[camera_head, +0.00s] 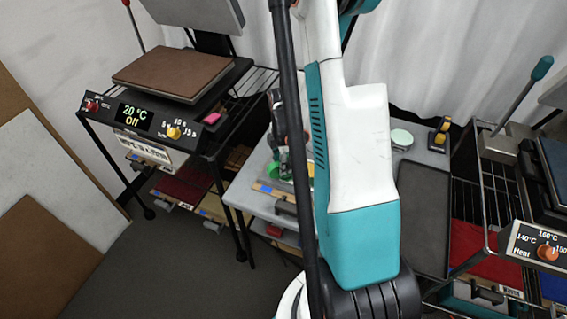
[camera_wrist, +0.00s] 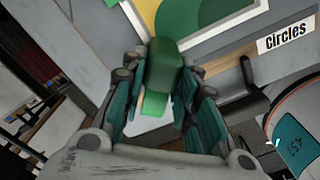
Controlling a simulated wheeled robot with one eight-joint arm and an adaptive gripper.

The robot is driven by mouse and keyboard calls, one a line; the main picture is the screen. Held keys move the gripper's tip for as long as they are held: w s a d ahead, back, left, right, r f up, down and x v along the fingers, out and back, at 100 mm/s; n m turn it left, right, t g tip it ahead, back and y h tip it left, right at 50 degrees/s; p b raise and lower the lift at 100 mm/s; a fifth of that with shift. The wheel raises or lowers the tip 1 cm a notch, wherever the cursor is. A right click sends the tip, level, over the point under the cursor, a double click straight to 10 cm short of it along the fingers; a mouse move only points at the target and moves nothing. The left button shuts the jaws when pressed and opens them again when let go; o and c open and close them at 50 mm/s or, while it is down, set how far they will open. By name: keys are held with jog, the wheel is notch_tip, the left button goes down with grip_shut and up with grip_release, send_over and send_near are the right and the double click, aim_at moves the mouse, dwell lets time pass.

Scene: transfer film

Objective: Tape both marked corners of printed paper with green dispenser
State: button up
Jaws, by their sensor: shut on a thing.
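The green dispenser (camera_wrist: 166,72) is between the fingers of my gripper (camera_wrist: 160,78) in the wrist view, and the gripper is shut on it. A lighter green part (camera_wrist: 154,104) sticks out of its near end; I cannot tell whether it is tape. The printed paper (camera_wrist: 212,18), with green and yellow shapes, lies just beyond the dispenser, and only part of it shows. I cannot tell whether the dispenser touches it. The marked corners cannot be made out. In the head view my arm hides most of the work area, and some green (camera_head: 285,170) shows beside it.
A "Circles" label (camera_wrist: 285,37) lies right of the paper. A round-edged item with a teal tag (camera_wrist: 297,142) is at lower right. In the head view, a heat press (camera_head: 175,75) stands left on a rack, and a dark tray (camera_head: 425,210) lies right of my arm.

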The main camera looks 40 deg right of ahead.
jog(key=shift+r+p, duration=1.7)
jog(key=shift+r, duration=1.4)
